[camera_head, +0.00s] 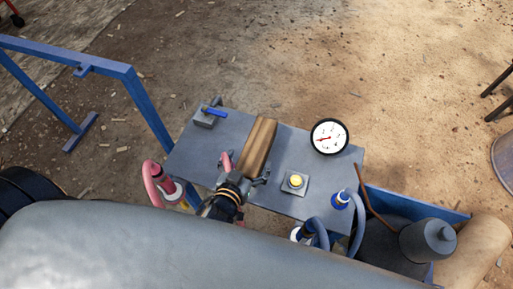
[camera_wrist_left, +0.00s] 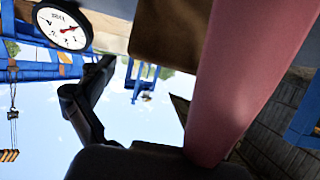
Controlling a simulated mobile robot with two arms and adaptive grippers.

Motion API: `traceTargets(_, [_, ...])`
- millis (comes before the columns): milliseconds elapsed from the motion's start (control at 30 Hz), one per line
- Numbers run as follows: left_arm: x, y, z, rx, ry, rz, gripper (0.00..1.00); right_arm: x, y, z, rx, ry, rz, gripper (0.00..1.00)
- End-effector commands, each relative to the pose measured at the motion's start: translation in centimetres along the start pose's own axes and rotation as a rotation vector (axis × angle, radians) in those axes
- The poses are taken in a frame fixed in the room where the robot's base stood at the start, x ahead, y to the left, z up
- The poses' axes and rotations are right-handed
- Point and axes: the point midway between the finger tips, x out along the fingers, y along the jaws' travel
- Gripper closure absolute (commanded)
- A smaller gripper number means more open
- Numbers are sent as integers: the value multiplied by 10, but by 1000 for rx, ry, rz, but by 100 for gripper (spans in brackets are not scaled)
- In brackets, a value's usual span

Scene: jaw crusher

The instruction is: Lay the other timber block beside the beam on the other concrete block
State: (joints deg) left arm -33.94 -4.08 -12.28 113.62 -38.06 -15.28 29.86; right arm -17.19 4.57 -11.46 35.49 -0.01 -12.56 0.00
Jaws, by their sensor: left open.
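A brown timber block (camera_head: 260,146) lies lengthwise on the grey panel top (camera_head: 207,150). It also shows as a brown face at the top of the left wrist view (camera_wrist_left: 170,32). My left gripper (camera_head: 243,176) is open at the near end of the block, with its dark fingers spread about that end. I cannot tell whether they touch it. One dark finger (camera_wrist_left: 85,105) shows in the left wrist view. A pink hose part (camera_head: 226,160) is close to the left finger; a pink shape fills much of the left wrist view. No concrete block or beam is recognisable. My right gripper is not in view.
A blue frame (camera_head: 140,100) is at left. Open dirt ground lies beyond.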

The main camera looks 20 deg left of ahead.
Motion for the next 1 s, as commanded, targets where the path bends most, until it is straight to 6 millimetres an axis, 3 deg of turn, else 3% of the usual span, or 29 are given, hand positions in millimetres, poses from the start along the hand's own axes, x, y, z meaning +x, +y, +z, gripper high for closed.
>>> traceTargets(167, [12,0,0,1,0,0,8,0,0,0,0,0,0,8])
traceTargets(467, [54,1,0,1,-1,0,8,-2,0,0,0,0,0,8])
traceTargets(767, [58,1,0,-1,-2,0,8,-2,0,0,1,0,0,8])
traceTargets(1000, [58,1,0,0,-2,0,56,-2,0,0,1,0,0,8])
